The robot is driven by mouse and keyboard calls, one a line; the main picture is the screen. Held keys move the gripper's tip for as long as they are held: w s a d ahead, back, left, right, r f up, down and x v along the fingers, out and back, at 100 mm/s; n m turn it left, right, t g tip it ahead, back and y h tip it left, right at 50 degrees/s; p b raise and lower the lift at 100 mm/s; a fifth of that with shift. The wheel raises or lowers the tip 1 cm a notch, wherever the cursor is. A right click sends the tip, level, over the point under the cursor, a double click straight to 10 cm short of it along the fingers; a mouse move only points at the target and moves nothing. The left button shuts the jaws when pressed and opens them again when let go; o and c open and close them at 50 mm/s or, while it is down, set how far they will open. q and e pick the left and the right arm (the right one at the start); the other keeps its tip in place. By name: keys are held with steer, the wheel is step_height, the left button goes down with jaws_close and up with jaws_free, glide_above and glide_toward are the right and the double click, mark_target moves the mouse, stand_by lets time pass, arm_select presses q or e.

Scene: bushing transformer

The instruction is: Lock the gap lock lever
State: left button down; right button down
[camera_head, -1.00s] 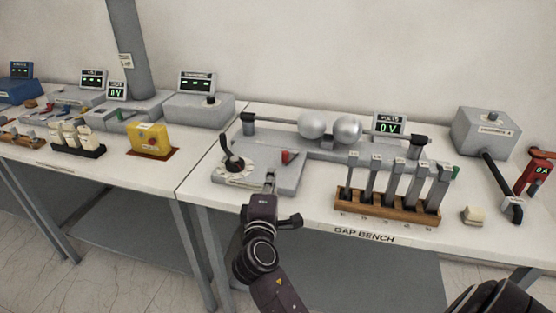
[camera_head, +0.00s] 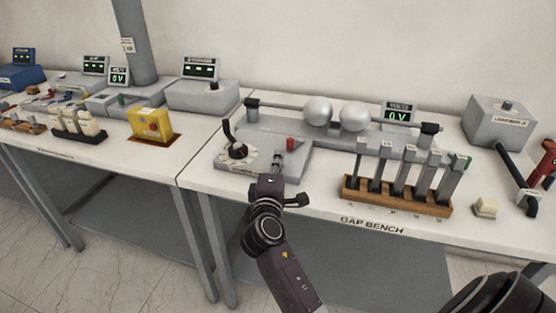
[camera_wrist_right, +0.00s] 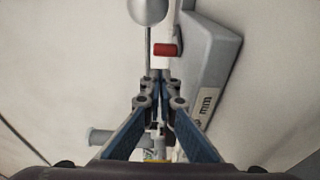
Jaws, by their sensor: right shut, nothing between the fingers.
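The small red lever (camera_head: 290,144), which I take for the gap lock lever, stands on the grey base plate (camera_head: 298,172) of the gap bench, in front of the metal spheres. It also shows as a red block in the right wrist view (camera_wrist_right: 165,49), just beyond my fingertips. My right gripper (camera_head: 280,160) is shut and empty, close in front of the red lever. In the right wrist view its fingers (camera_wrist_right: 159,82) meet below the red block. Whether they touch it I cannot tell. My left gripper is not in view.
Two metal spheres (camera_head: 318,110) sit behind. A wooden rack (camera_head: 398,196) with several grey posts stands to the right.

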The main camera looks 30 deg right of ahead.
mark_target(299, 159)
steer(key=x, duration=0.7)
steer(key=shift+b, duration=0.4)
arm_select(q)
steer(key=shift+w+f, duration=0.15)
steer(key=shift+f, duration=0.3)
